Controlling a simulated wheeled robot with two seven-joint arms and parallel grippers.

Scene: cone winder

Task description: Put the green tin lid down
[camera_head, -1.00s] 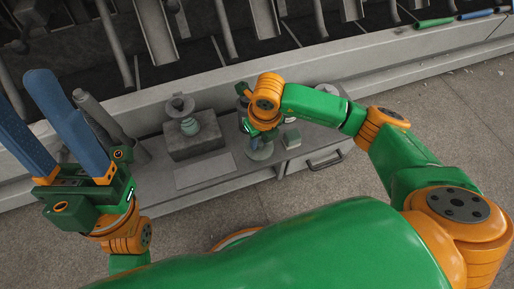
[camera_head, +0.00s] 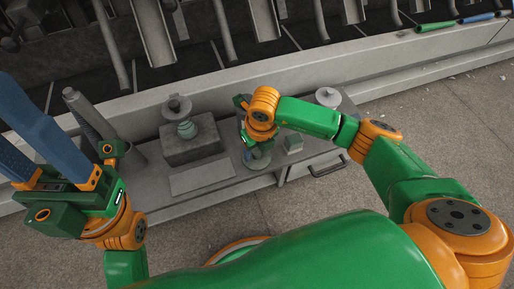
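A pale green round piece (camera_head: 257,164), which looks like the tin lid, shows at the grey bench top, directly below my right gripper (camera_head: 255,154). The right gripper points down at it, and its wrist hides much of the fingers. I cannot tell whether the fingers hold the piece or whether it touches the bench. My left gripper (camera_head: 22,146) is at the left edge, its two long blue fingers apart with nothing visible between them.
A grey block (camera_head: 190,150) on the bench (camera_head: 235,172) carries a small greenish stand with a disc on top. A flat plate (camera_head: 202,177) lies in front. A small box (camera_head: 293,144) and a pale round thing (camera_head: 328,97) stand to the right. A drawer handle (camera_head: 327,168) is below.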

